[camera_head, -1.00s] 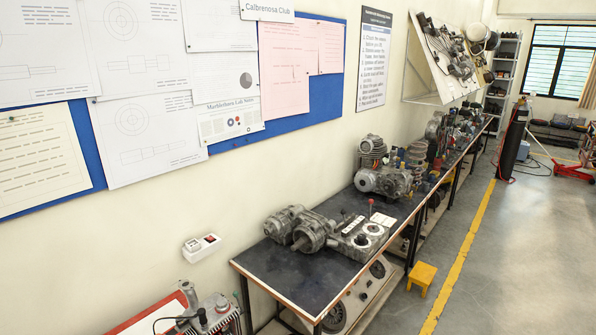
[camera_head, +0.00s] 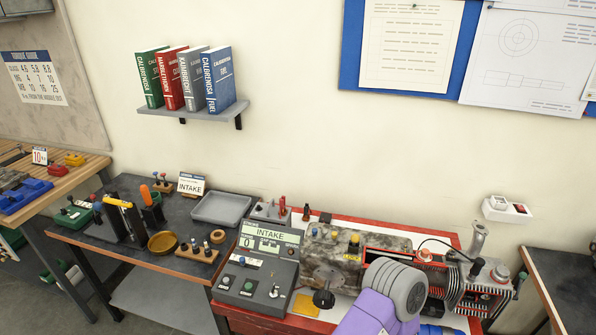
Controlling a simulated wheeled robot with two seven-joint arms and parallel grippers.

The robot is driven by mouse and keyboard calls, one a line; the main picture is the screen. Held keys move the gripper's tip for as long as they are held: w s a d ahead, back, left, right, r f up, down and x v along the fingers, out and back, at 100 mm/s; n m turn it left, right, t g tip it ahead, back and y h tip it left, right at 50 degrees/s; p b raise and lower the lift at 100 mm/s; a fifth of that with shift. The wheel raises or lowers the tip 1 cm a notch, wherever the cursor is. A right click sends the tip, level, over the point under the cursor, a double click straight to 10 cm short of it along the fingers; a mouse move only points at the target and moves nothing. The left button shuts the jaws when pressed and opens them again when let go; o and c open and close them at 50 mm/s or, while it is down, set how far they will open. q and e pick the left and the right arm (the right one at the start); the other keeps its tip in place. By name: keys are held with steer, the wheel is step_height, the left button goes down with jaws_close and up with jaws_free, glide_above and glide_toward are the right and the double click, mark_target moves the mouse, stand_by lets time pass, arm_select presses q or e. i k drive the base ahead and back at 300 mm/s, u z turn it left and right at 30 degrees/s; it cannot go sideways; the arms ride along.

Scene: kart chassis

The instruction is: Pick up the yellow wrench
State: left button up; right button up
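I cannot make out a clear yellow wrench. A narrow yellow piece (camera_head: 118,201) shows on the upright black holders at the left of the dark table; it is too small to tell what it is. Neither gripper shows in the head view. A purple and grey link of one of my arms rises from the bottom edge, right of centre, in front of the red-edged bench.
The dark table (camera_head: 90,235) holds a grey tray (camera_head: 221,208), a round brass dish (camera_head: 162,242) and an orange-handled tool (camera_head: 146,195). The grey INTAKE box (camera_head: 258,275) stands right of it. A wooden bench (camera_head: 92,166) is at far left. A bookshelf (camera_head: 195,113) hangs above.

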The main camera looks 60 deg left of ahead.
mark_target(119, 203)
steer(key=u, duration=3.45)
